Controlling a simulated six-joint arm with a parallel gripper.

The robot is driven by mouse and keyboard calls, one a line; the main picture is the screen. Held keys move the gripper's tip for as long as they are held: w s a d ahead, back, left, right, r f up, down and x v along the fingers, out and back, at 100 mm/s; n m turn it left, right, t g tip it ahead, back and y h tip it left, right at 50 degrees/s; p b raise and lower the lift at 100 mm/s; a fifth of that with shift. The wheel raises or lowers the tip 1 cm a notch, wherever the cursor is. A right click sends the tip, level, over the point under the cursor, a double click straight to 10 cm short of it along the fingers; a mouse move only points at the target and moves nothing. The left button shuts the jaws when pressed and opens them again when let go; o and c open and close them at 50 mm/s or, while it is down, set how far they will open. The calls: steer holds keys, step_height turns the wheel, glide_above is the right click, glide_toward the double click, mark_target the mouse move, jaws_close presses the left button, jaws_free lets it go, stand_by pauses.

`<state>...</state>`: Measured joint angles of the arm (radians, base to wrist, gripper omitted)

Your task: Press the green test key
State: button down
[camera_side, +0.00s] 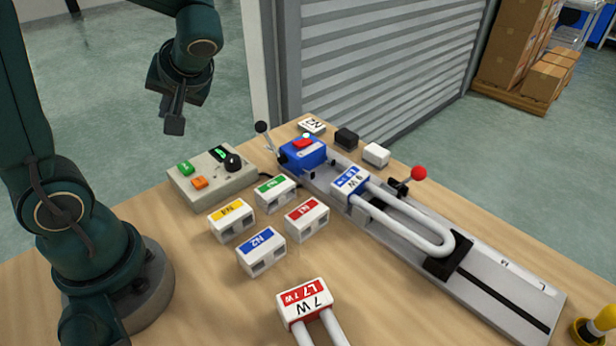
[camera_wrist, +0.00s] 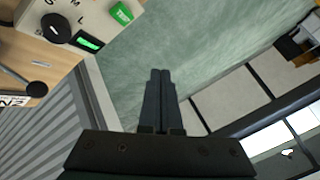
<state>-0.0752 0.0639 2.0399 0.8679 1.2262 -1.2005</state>
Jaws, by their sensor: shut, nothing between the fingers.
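The green test key (camera_side: 186,168) is on the top face of a beige control box (camera_side: 222,190), at its back left corner. It also shows in the wrist view (camera_wrist: 122,11), where its label reads TEST. The box also carries an orange key (camera_side: 200,182), a lit green display (camera_side: 219,153) and a black knob (camera_side: 232,162). My gripper (camera_side: 174,126) is shut and empty, in the air above and behind the box, apart from the key. In the wrist view its fingertips (camera_wrist: 160,72) point past the box toward the floor.
Several labelled blocks, such as the yellow one (camera_side: 231,215) and the blue one (camera_side: 261,248), stand right of and in front of the box. A blue-headed fixture (camera_side: 302,152) with levers and a long rail holds a U-shaped lamp (camera_side: 420,225). A red-labelled lamp (camera_side: 305,300) lies at the front.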

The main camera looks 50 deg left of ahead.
mark_target(187, 169)
steer(key=shift+f, duration=4.4)
steer(key=shift+f, duration=0.1)
steer(key=shift+f, duration=0.3)
steer(key=shift+f, duration=0.4)
steer(key=shift+r, duration=0.85)
steer(key=shift+r, duration=2.5)
